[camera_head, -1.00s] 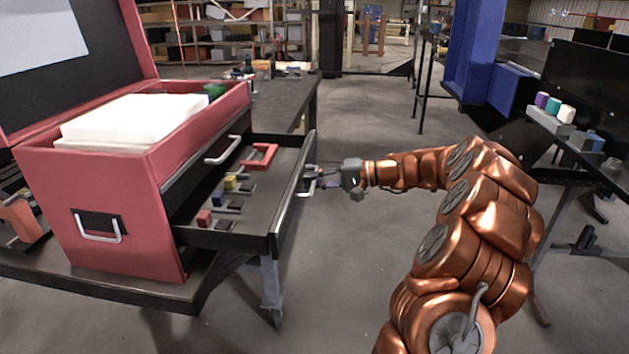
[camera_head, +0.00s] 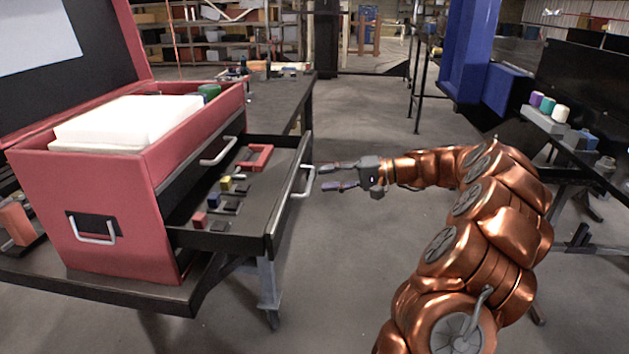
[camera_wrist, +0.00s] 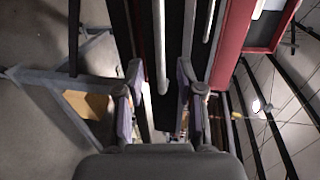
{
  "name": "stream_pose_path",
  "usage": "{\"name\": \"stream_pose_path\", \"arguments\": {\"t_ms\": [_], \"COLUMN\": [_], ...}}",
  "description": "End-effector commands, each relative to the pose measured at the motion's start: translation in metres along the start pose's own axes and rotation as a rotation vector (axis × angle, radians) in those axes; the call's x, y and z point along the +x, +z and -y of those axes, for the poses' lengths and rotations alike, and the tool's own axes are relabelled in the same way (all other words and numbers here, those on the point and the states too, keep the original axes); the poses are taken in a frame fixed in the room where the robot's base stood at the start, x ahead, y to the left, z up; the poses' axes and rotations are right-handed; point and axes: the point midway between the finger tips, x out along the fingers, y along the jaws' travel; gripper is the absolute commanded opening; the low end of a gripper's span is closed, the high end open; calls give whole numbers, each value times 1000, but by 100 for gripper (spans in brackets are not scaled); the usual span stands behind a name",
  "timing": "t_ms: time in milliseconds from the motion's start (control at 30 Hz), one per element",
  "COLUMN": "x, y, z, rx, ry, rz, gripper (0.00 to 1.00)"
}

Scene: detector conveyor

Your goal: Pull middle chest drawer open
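The red tool chest (camera_head: 95,205) stands on a dark table at left in the head view. One drawer (camera_head: 255,215) is pulled far out toward the right, below a closed drawer front with a silver handle (camera_head: 220,152). The open drawer's silver handle (camera_head: 305,182) is on its outer face. My gripper (camera_head: 328,177) is just right of that handle, fingers apart and empty, pointing at it. In the wrist view, my gripper's fingers (camera_wrist: 162,85) are spread wide, and a pale handle bar (camera_wrist: 161,55) shows beyond the gap between them.
The open drawer holds a red bracket-shaped item (camera_head: 257,158) and several small coloured blocks (camera_head: 213,200). The dark table (camera_head: 115,293) supports the chest. A side table with coloured spools (camera_head: 547,106) and a blue column (camera_head: 470,50) stand at right. The floor between is clear.

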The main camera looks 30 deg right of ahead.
Motion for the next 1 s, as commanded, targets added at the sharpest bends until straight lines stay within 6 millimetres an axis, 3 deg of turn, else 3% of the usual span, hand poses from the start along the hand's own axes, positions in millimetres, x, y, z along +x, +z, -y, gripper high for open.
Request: {"name": "stream_pose_path", "arguments": {"t_ms": [200, 400, 1000], "x": [-41, -63, -69], "y": [-1, 0, 0], "z": [0, 0, 0], "rx": [1, 1, 1], "ry": [-1, -2, -1], "rz": [-3, 0, 1], "gripper": [37, 37, 37]}}
